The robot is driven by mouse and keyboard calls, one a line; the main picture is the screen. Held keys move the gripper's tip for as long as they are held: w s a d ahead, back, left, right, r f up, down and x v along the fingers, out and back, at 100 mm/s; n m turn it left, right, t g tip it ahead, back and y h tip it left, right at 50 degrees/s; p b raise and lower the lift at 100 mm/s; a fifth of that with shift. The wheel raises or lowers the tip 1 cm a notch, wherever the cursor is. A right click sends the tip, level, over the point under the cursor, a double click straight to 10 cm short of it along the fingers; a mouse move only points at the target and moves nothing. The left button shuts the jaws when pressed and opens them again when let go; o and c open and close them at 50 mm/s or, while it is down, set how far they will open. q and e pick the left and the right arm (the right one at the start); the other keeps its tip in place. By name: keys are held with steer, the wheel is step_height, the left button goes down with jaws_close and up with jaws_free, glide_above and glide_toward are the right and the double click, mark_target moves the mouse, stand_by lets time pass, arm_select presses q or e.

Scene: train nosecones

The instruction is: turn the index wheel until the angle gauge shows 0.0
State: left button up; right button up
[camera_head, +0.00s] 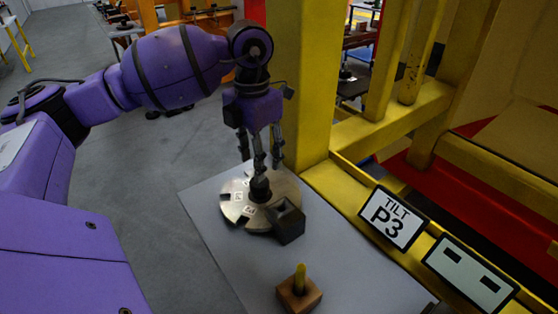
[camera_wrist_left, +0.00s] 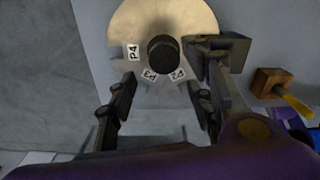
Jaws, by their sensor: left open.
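The index wheel (camera_head: 237,200) is a round, pale metal disc with notches, small white labels and a black central knob (camera_head: 260,188). In the left wrist view the wheel (camera_wrist_left: 195,20) shows labels P4, P3 and P2 around its knob (camera_wrist_left: 163,52). My left gripper (camera_head: 261,160) points down at the knob from above, its fingers apart on either side; I cannot tell whether they touch it. It also shows in the left wrist view (camera_wrist_left: 163,90). A framed white panel (camera_head: 470,272), perhaps the angle gauge, shows two black bars and no readable number. My right gripper is not in view.
A dark block (camera_head: 288,222) stands at the wheel's edge. A wooden block with a yellow peg (camera_head: 300,290) is nearer on the grey plate (camera_head: 235,255). A "TILT P3" sign (camera_head: 394,218) sits on the yellow frame (camera_head: 300,80), which rises close at the right.

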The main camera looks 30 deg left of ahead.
mark_target(260, 190)
arm_select(q)
steer(key=shift+w, duration=0.15)
steer(key=shift+f, duration=0.2)
steer(key=f, duration=0.6)
steer(key=shift+s, duration=0.4)
steer(key=shift+f, duration=0.4)
steer(key=shift+c, duration=0.2)
steer(key=c, duration=0.5)
steer(key=shift+w, duration=0.1)
steer(key=c, duration=0.6)
jaws_close()
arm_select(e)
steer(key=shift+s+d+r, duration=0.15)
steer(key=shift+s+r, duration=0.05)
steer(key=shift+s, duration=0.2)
